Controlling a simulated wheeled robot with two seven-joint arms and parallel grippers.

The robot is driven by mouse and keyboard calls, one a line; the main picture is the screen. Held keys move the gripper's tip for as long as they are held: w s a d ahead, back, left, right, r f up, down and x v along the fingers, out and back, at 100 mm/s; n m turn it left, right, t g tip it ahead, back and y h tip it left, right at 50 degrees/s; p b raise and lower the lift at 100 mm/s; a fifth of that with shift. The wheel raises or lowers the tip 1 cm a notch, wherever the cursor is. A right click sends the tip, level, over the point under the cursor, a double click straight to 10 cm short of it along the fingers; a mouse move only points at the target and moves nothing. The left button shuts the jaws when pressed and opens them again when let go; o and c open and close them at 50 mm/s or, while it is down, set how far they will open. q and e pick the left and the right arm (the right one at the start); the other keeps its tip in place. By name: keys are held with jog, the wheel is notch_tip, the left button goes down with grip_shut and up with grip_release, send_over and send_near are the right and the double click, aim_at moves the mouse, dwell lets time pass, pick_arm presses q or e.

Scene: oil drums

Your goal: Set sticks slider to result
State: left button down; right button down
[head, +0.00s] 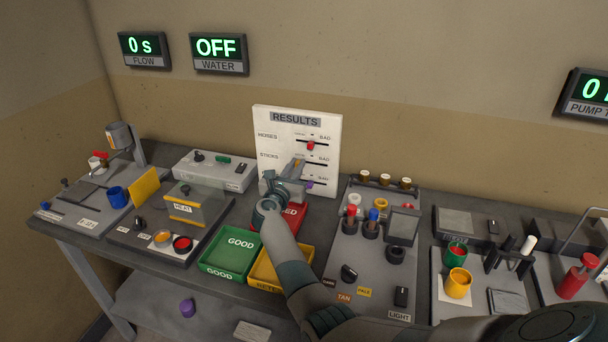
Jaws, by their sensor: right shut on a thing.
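A red knob (311,146) is on the row above and a purple knob (309,184) on the row below. My left gripper is out of view.
Green GOOD tray (231,268), yellow tray (266,284) and red tray (296,207) lie below the board, partly behind my arm. Heater and pump units stand left; a tube station (347,254) stands right. WATER display (217,50) reads OFF.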

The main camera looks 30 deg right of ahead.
jog(key=shift+w+a, duration=0.1)
jog(key=shift+a, duration=0.05)
jog(key=shift+r, duration=0.1)
jog(key=c, duration=1.7)
grip_release()
jog(key=shift+w, duration=0.1)
